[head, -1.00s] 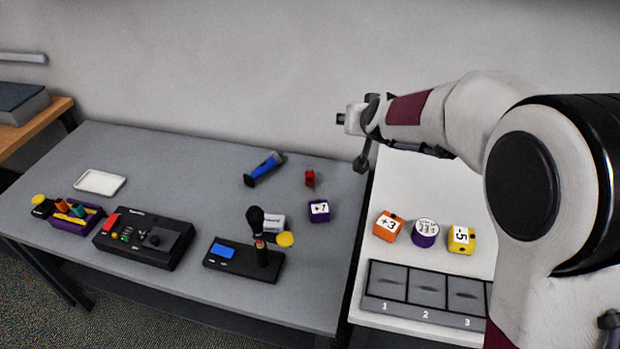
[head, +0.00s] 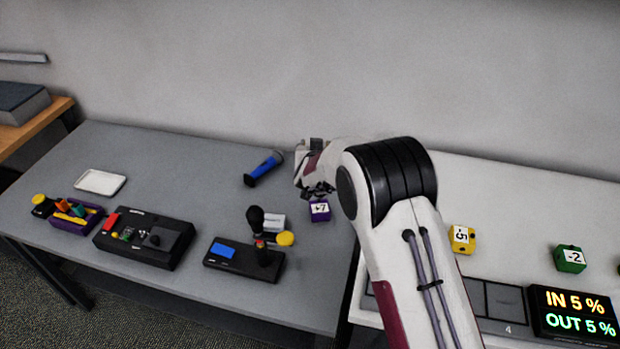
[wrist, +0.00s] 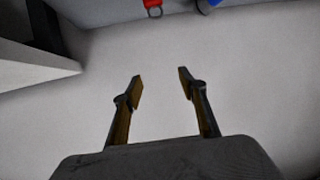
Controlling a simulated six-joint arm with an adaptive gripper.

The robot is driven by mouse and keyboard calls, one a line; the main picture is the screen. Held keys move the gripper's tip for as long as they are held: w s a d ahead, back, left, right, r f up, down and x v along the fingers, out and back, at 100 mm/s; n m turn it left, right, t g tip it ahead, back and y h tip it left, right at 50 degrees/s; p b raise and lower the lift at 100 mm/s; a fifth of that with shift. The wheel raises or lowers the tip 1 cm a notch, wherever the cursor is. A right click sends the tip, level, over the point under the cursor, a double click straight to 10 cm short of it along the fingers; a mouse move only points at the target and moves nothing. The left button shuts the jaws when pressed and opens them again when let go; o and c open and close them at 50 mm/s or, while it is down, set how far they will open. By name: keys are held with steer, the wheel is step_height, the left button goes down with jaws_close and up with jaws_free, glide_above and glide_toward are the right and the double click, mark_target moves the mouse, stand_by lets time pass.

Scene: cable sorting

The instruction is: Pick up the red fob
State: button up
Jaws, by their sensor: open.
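The red fob (wrist: 152,4) shows at the top edge of the wrist view, partly cut off, with a dark ring at its lower end. In the head view it is hidden behind my gripper and arm. My gripper (wrist: 160,77) is open and empty, its two fingers apart over bare grey table. The fob lies beyond the fingertips in the wrist view, not between them. In the head view my gripper (head: 317,190) is over the back right part of the grey table (head: 200,190), just behind a purple cube (head: 319,211).
A blue flashlight-like tool (head: 264,167) lies left of my gripper; a blue piece also shows at the wrist view's top (wrist: 207,4). A black joystick device (head: 245,260) and a black control box (head: 145,238) stand in front. The white table (head: 500,185) adjoins at right.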

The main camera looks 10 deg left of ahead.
steer(key=shift+t, duration=0.4)
steer(key=f, duration=0.1)
steer(key=a+f, duration=0.1)
steer(key=f, duration=0.1)
steer(key=a+f, duration=0.1)
steer(key=f, duration=0.1)
steer(key=shift+w+f, duration=0.1)
steer(key=shift+f, duration=0.05)
steer(key=shift+f, duration=0.1)
steer(key=shift+f, duration=1.6)
steer(key=shift+f, duration=0.15)
steer(key=shift+f, duration=1.8)
steer(key=shift+w, duration=0.35)
steer(key=shift+x, duration=1.05)
